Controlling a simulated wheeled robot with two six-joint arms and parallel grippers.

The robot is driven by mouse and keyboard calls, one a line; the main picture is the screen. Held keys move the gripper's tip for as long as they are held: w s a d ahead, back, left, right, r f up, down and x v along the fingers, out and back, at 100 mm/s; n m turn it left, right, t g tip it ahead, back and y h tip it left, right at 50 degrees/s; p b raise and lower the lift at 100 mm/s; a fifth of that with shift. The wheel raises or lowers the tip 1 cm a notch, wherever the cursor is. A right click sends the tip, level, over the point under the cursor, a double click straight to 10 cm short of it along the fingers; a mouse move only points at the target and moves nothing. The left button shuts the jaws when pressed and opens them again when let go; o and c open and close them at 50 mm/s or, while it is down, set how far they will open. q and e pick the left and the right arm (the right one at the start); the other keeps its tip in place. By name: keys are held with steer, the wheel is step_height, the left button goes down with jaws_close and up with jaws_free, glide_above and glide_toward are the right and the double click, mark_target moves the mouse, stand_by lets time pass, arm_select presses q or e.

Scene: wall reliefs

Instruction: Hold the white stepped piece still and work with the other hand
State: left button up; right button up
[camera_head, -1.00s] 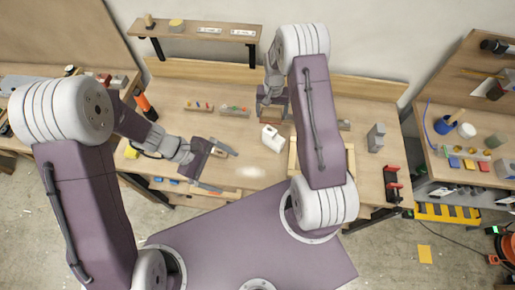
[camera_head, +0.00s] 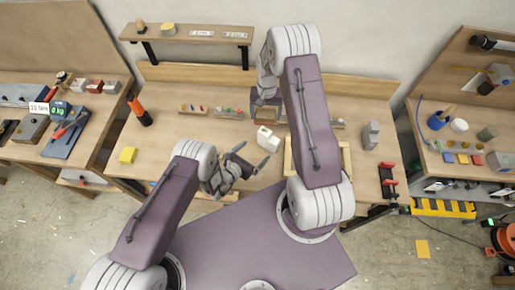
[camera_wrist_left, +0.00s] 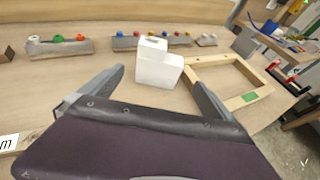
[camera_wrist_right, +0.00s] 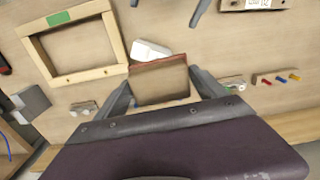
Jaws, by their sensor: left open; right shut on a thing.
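The white stepped piece (camera_head: 267,138) stands on the bench near its middle. My left gripper (camera_head: 253,155) is open just in front of it, low over the bench. In the left wrist view the white piece (camera_wrist_left: 157,68) shows between the spread fingers, with visible gaps either side. My right gripper (camera_head: 264,108) is behind the white piece. In the right wrist view it is shut on a reddish-brown block (camera_wrist_right: 159,82). That block partly hides the white piece (camera_wrist_right: 150,49) beyond it. In the head view my right arm hides part of that gripper.
A wooden frame (camera_wrist_right: 68,72) with a green label lies beside the white piece. Racks with small coloured parts (camera_head: 228,112) stand at the back. A grey stepped block (camera_head: 370,135) and a red-black fixture (camera_head: 388,180) are at the right.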

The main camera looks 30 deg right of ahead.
mark_target(266, 141)
arm_select(q)
steer(key=x, duration=1.1)
steer(key=shift+c, duration=0.3)
steer(key=c, duration=1.2)
arm_select(e)
steer(key=f, duration=0.1)
steer(key=d+f, duration=0.1)
steer(key=d, duration=0.1)
steer(key=shift+w+f, duration=0.25)
steer(key=shift+f, duration=0.15)
steer(key=shift+w+d+f, duration=0.1)
steer(key=shift+d+f, duration=0.05)
steer(key=shift+f, duration=0.15)
step_height(266, 141, down, 2)
steer(key=shift+f, duration=1.1)
